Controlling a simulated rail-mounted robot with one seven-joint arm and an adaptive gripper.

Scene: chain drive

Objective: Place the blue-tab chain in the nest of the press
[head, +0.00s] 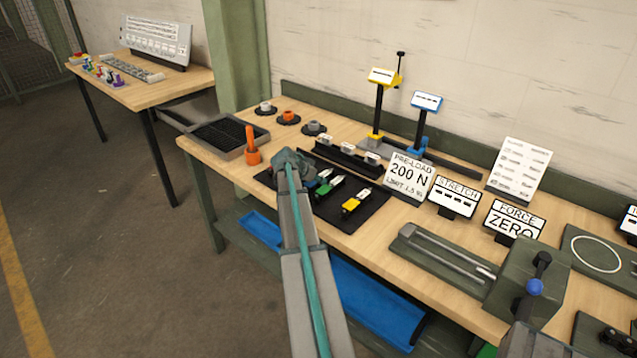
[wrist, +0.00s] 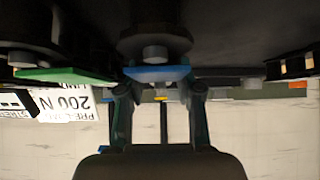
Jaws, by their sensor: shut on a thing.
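A black mat (head: 375,217) on the bench bears chains with coloured tabs. My gripper (head: 306,177) is low at the mat's left part and partly hides what is there. In the wrist view my gripper (wrist: 158,91) has its two fingers at the edges of a blue tab (wrist: 157,73), shut on the blue-tab chain. I cannot tell if the chain is clear of the mat. The green-tab chain (head: 331,187) lies close beside it, and the yellow-tab chain (head: 356,201) lies further right. A dark green block with a blue-ball lever (head: 535,287), possibly the press, stands far right.
An orange-handled tool (head: 252,147) and a dark tray (head: 225,134) are left of my gripper. Yellow (head: 384,77) and blue (head: 426,102) stands rise behind the mat. The PRE-LOAD sign (head: 408,178) and a grey channel fixture (head: 445,257) are to the right.

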